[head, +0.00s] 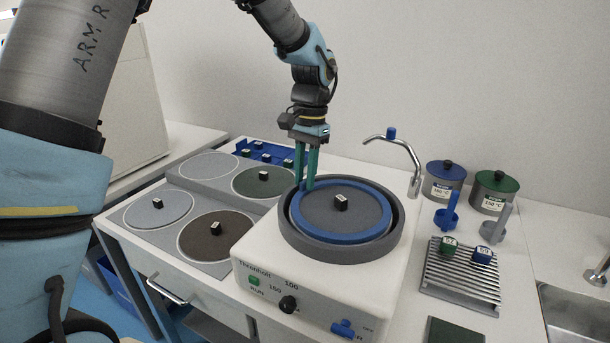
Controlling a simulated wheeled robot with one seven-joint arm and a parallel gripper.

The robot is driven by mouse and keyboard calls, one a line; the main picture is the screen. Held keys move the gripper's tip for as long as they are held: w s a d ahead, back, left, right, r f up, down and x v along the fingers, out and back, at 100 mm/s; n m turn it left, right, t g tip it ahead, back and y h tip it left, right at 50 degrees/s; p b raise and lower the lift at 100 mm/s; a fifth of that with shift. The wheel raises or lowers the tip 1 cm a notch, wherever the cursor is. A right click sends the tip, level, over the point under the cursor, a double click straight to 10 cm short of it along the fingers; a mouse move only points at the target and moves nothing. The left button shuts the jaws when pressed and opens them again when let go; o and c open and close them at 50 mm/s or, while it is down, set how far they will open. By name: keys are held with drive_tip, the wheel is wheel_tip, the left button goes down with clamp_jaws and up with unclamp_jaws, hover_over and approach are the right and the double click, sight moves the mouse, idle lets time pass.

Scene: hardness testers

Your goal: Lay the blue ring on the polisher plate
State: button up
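The blue ring (343,238) is in the head view, within the dark rim of the polisher bowl (292,238). It looks level and surrounds the grey polisher plate (365,212); whether it touches the plate all round is not clear. A small dark block with a pale face (341,203) stands on the plate inside the ring. My gripper (306,186) points down at the ring's back-left edge. Its two teal fingers are close together, with their tips at the ring. Whether they grip it cannot be told.
Grey and brown discs (158,209) with small blocks lie left of the polisher. A blue tray (268,150) is behind them. A curved tap (414,168) rises at the back right. Two lidded jars (443,186) and a ribbed rack (462,275) stand at the right.

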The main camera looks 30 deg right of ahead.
drive_tip(key=shift+o, duration=1.4)
wheel_tip(320, 180, up, 11)
drive_tip(key=d+b, duration=0.1)
drive_tip(key=b, duration=0.1)
drive_tip(key=w+a+f+n, duration=0.2)
drive_tip(key=a+f, duration=0.1)
drive_tip(key=a, duration=0.5)
drive_tip(key=w+a+f+n+h, duration=0.1)
drive_tip(key=w+a+f+n, duration=0.15)
drive_tip(key=a, duration=0.45)
drive_tip(key=w+a+f+n, duration=0.2)
drive_tip(key=a, duration=0.6)
drive_tip(key=s+a+f+n+t, duration=0.1)
drive_tip(key=s+a+f+n, duration=0.1)
drive_tip(key=a, duration=0.6)
drive_tip(key=s+a+f+n+t, duration=0.1)
drive_tip(key=s+a+f+n, duration=0.2)
drive_tip(key=a, duration=0.4)
drive_tip(key=shift+s+a+f+n, duration=0.25)
drive_tip(key=shift+s+a+n, duration=0.15)
drive_tip(key=shift+s+n, duration=0.25)
